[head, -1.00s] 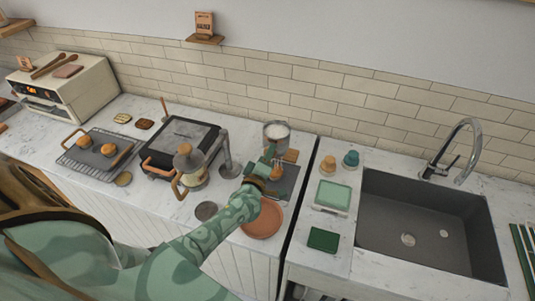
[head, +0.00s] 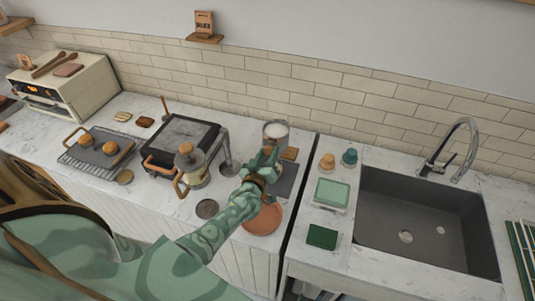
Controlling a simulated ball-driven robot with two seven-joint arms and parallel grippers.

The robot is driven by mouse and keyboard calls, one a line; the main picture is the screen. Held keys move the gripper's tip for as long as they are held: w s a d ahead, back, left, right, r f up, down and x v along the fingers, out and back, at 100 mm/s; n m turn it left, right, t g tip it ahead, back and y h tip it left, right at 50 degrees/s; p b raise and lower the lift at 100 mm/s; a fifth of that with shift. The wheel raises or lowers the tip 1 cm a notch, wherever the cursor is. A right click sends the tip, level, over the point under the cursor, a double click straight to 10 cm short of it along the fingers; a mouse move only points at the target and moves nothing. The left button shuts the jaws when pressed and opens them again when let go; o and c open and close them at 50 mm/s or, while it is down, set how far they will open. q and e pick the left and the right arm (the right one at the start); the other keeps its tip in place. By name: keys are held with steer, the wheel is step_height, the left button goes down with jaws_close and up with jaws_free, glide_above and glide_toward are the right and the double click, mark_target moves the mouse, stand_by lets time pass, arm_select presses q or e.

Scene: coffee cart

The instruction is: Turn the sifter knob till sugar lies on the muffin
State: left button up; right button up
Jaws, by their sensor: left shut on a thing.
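The sifter (head: 276,132) is a clear-walled container with white sugar in it, at the back of the counter left of the sink. My left gripper (head: 268,157) is at the front of the sifter, its fingers closed at the knob's place. The knob itself is hidden behind the fingers. The muffin is not clearly visible; my gripper and wrist cover the spot below the sifter. A dark grey mat (head: 287,180) shows beside the wrist. I cannot see whether sugar lies on the muffin. My right gripper is out of view.
A terracotta plate (head: 262,222) lies at the counter's front edge, below my forearm. A glass jug with a copper handle (head: 187,170) and a dark griddle (head: 180,143) stand to the left. The sink (head: 425,225) is at the right.

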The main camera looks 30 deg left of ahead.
arm_select(q)
steer(key=shift+f+m, duration=0.1)
steer(key=shift+m, duration=0.2)
steer(key=o, duration=1)
steer(key=shift+s, duration=0.1)
steer(key=v, duration=1.6)
steer(key=shift+s, duration=0.1)
